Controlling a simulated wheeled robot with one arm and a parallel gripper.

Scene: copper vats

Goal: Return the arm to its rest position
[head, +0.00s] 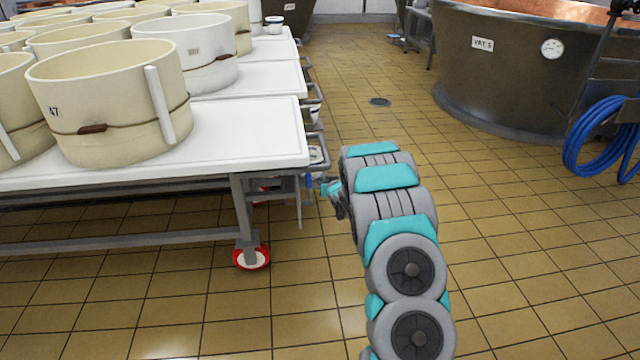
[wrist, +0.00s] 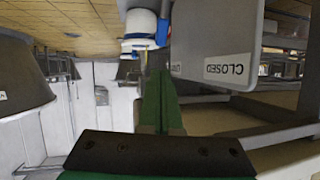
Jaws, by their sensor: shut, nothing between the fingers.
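My arm reaches forward in the head view, to the right of the white table. My gripper (head: 333,190) is small and partly hidden behind my own wrist, close to the table's right end. In the wrist view, the green fingers of my gripper (wrist: 160,98) lie together with nothing between them. The wrist view looks upside down, with the tiled floor at the top.
White tables (head: 240,135) on red-wheeled legs fill the left and carry several cream cheese moulds (head: 110,100). A copper vat (head: 500,75) and blue hose (head: 600,140) stand right. The tiled aisle between is clear.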

